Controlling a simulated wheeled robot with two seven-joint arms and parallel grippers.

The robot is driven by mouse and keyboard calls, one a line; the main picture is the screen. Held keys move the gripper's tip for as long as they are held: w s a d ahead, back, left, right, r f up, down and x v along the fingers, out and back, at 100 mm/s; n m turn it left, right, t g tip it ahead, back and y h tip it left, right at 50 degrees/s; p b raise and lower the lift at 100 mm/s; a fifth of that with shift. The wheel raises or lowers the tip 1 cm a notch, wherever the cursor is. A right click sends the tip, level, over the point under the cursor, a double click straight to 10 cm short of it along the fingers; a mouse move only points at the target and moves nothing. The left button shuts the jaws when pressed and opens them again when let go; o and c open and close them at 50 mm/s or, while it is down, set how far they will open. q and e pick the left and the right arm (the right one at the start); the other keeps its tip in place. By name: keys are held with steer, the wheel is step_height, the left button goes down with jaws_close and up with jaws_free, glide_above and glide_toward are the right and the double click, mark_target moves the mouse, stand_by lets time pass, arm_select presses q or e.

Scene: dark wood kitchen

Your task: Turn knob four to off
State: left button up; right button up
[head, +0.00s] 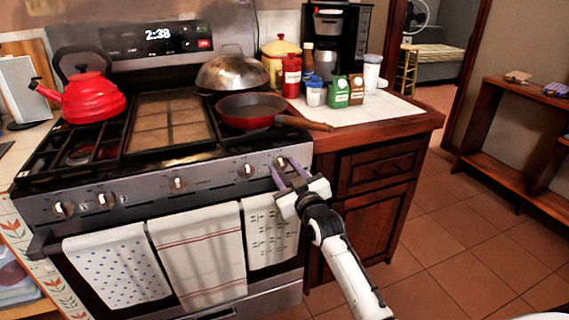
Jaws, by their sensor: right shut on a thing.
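The stove's front panel (140,191) carries a row of several round knobs. Two knobs are at the left, the far left one (63,209) and its neighbour (105,200). A middle knob (178,184) and another knob (246,171) follow to the right. The rightmost knob (281,162) is at the panel's right end. My right gripper (283,166) has its purple fingers around this rightmost knob and is shut on it; the fingers partly hide it. The knob markings are too small to read. My left gripper is not in view.
A red kettle (93,98), a red pan (250,110) and a domed metal wok lid (232,73) stand on the stove. Towels (197,255) hang from the oven handle below the knobs. The counter (375,108) at right holds jars and a coffee maker (335,40). Open floor (450,250) lies right.

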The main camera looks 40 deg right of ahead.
steer(key=shift+m+p, duration=0.5)
steer(key=shift+m, duration=0.9)
steer(key=shift+f+m, duration=0.1)
steer(key=shift+m, duration=0.2)
steer(key=o, duration=1)
steer(key=shift+o, duration=0.2)
steer(key=p+v, duration=0.1)
steer(key=v, duration=0.9)
steer(key=shift+s, duration=0.2)
